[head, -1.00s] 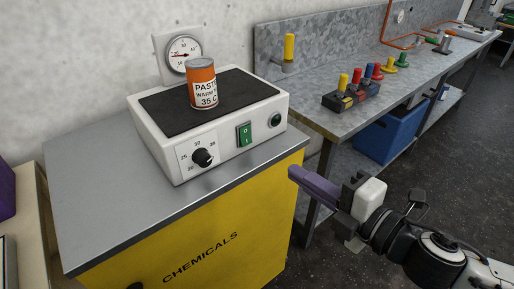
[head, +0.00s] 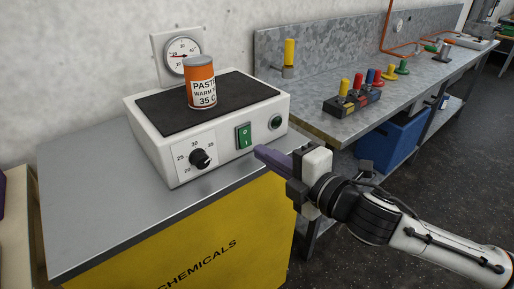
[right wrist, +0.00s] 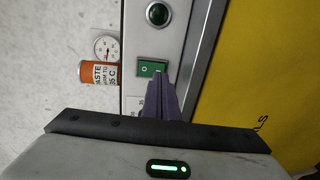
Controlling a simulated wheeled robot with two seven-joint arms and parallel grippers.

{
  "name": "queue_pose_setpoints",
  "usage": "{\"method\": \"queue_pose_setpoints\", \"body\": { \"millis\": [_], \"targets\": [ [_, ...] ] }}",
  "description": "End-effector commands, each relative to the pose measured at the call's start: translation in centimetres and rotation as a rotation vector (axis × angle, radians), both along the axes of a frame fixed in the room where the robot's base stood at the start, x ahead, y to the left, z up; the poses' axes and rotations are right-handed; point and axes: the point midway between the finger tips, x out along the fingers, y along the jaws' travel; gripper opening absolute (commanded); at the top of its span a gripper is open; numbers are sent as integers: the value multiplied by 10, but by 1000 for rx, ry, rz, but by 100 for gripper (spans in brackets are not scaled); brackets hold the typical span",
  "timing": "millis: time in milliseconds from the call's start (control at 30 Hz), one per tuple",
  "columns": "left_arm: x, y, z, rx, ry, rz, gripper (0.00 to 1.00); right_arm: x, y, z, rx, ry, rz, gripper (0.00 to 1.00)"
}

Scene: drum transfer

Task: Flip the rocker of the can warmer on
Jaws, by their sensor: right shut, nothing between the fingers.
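The can warmer (head: 165,150) is a white box with a dark top, standing on the grey top of a yellow cabinet. Its green rocker (head: 243,137) is on the front face, between a black dial (head: 200,158) and a round dark green lamp (head: 277,122). The rocker also shows in the right wrist view (right wrist: 151,67). An orange and white can (head: 201,84) stands upright on the warmer. My right gripper (head: 258,152) is shut and empty, its purple fingertips just in front of and right of the rocker; contact cannot be told. My left gripper is not in view.
A dial gauge (head: 182,54) is on the wall behind the warmer. The yellow cabinet (head: 200,245) is below. A metal bench (head: 330,125) with coloured pegs and a blue bin (head: 390,145) under it stands to the right.

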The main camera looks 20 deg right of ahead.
Motion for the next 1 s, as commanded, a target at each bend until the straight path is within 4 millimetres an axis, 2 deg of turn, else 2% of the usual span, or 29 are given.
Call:
{"method": "queue_pose_setpoints", "body": {
  "millis": [100, 300, 667, 867, 900, 1000],
  "targets": [
    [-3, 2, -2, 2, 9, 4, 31, 17, 6, -1, 1, -1, -1, 0],
    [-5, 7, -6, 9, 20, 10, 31, 30, 11, -5, -1, 0, 0, 0],
    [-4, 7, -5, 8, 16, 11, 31, 31, 11, -6, 0, 0, 0, 0],
    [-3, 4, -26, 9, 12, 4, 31, 36, 13, -16, 20, -50, 0, 0],
    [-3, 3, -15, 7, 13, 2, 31, 35, 13, -7, 17, -48, 0, 0],
    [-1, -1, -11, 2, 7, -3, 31, 35, 12, -7, 17, -46, -1, 0]
  ]
}}
